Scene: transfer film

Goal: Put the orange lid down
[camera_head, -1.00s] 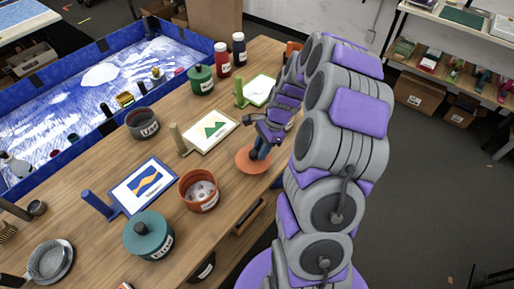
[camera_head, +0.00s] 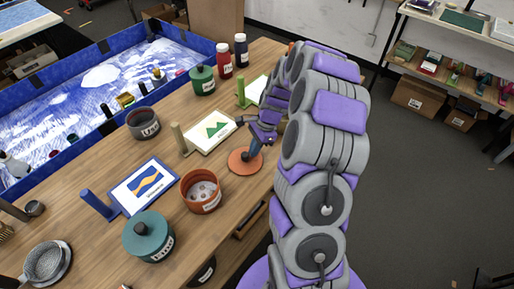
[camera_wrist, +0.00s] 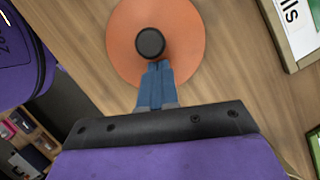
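The orange lid (camera_head: 238,165) is a flat disc with a dark round knob, over the right front part of the wooden table (camera_head: 85,237). I cannot tell whether its underside touches the tabletop. My gripper (camera_head: 252,152) is at the lid's knob. In the wrist view the lid (camera_wrist: 128,45) fills the top middle, and the blue fingers of my gripper (camera_wrist: 157,66) are close together, their tips against the knob (camera_wrist: 150,42). The open orange pot (camera_head: 201,193) stands to the left and nearer, with pale contents inside.
A framed green-mountain picture (camera_head: 211,131) lies close behind the lid, and a blue-framed picture (camera_head: 144,186) is further left. A teal lidded pot (camera_head: 148,235) stands in front. A grey open pot (camera_head: 143,122), a green pot (camera_head: 203,80) and red bottle (camera_head: 224,60) stand farther back.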

